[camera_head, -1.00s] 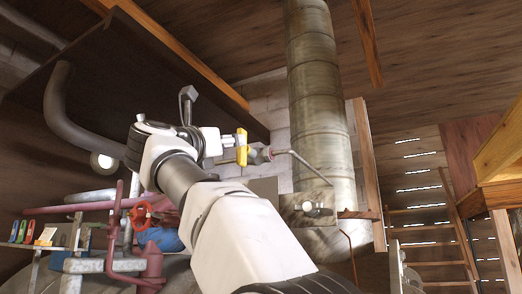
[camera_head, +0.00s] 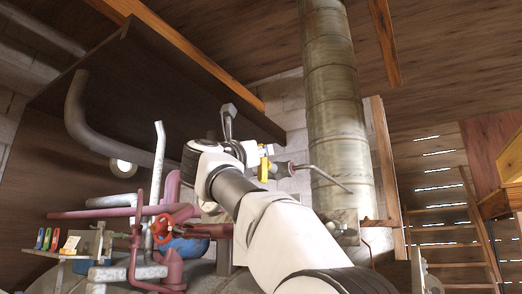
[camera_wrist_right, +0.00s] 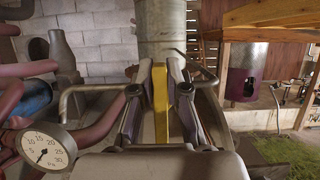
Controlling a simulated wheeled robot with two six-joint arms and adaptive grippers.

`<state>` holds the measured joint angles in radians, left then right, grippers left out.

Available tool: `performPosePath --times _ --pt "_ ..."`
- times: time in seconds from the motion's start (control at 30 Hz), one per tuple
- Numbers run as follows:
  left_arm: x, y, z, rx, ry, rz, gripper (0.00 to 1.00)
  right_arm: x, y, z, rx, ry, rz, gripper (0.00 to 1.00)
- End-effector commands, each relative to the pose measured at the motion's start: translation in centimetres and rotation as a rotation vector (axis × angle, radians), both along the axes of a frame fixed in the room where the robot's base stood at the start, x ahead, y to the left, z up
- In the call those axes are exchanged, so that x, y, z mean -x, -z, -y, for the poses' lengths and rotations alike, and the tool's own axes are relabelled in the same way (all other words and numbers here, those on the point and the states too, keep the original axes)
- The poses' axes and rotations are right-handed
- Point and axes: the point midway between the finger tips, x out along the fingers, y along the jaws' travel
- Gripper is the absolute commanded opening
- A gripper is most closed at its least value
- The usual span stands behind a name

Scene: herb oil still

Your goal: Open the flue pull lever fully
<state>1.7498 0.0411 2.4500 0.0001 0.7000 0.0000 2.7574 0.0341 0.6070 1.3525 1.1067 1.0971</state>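A yellow handle (camera_head: 264,169), which I take to be the flue pull lever, stands left of the tall grey flue pipe (camera_head: 335,95). My right gripper (camera_head: 265,163) reaches up to it from below. In the right wrist view the yellow piece (camera_wrist_right: 160,100) runs lengthwise between the two fingers (camera_wrist_right: 160,85) of my right gripper, which flank it closely and appear shut on it. The lever's joint is hidden. My left gripper is in neither view.
A thin bent rod (camera_head: 320,173) runs close to the right of the handle. A red valve wheel (camera_head: 163,228) and pink pipes stand lower left. A dark panel (camera_head: 130,90) hangs overhead. In the wrist view a pressure gauge (camera_wrist_right: 47,147) sits lower left.

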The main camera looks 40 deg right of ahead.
Motion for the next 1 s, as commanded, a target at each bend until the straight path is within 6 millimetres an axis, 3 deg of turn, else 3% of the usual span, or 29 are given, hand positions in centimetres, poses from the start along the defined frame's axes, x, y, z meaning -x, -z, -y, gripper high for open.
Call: performPosePath --times 0.53,1.0 --pt "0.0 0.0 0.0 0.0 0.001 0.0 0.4 -0.1 -0.2 -0.2 0.024 -0.001 -0.068 0.0" --pt "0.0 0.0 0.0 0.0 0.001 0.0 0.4 -1.0 0.0 -0.5 0.128 0.0 -0.421 0.0"
